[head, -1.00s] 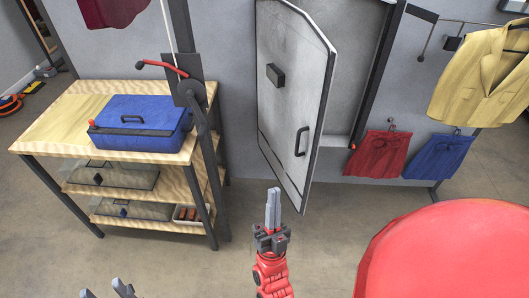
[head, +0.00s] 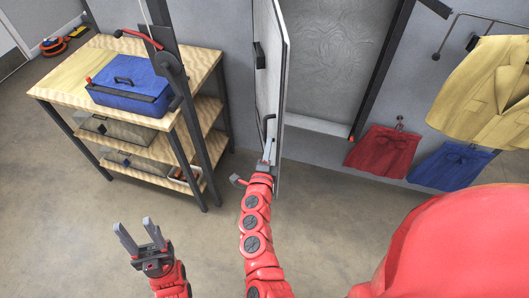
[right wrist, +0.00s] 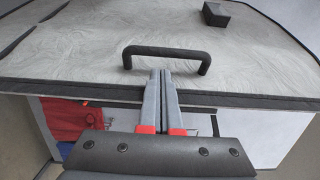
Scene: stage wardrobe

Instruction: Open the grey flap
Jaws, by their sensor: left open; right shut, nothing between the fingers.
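The grey flap (head: 271,75) stands swung out from the wall opening and is seen nearly edge-on in the head view. Its textured face (right wrist: 90,62) fills the upper right wrist view. A dark bar handle (head: 268,124) is on that face and also shows in the right wrist view (right wrist: 166,50). My right gripper (head: 267,148) is shut and empty. Its fingertips (right wrist: 161,73) appear just below the handle bar, between its two ends; I cannot tell if they touch. My left gripper (head: 134,226) is open and empty, low over the floor.
The opening (head: 335,60) behind the flap is uncovered. A wooden shelf table (head: 60,80) with a blue case (head: 130,85) stands left. Red (head: 383,148) and blue shorts (head: 448,165) and a yellow jacket (head: 490,95) hang right. The floor between is clear.

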